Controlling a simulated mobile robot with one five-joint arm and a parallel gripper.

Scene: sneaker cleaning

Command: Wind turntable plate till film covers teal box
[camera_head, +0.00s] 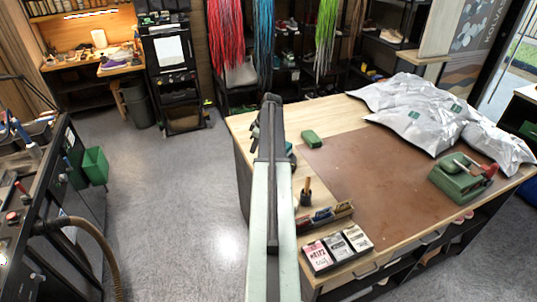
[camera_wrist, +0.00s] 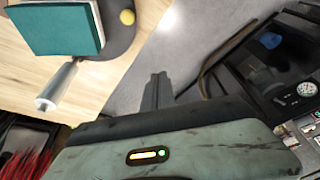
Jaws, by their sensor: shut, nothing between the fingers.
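The teal box (camera_wrist: 60,28) stands on a dark round turntable plate (camera_wrist: 118,40) at the upper left of the wrist view. A yellow ball-shaped knob (camera_wrist: 127,17) sits near the plate's rim. A pale cylinder, apparently the film roll (camera_wrist: 58,88), lies beside the plate; I cannot make out film on the box's visible faces. My gripper (camera_wrist: 157,78) is shut and empty, to the right of the plate and knob, apart from them, with grey floor behind it in the picture. In the head view my arm hides most of the turntable area.
The wooden workbench (camera_head: 237,122) carries a brown mat (camera_head: 350,175), silver bags (camera_head: 425,105), a green block (camera_head: 311,138), a green tool (camera_head: 460,178) and small boxes (camera_head: 337,247). A dark cart (camera_head: 35,215) stands left. Open floor (camera_head: 165,190) lies between.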

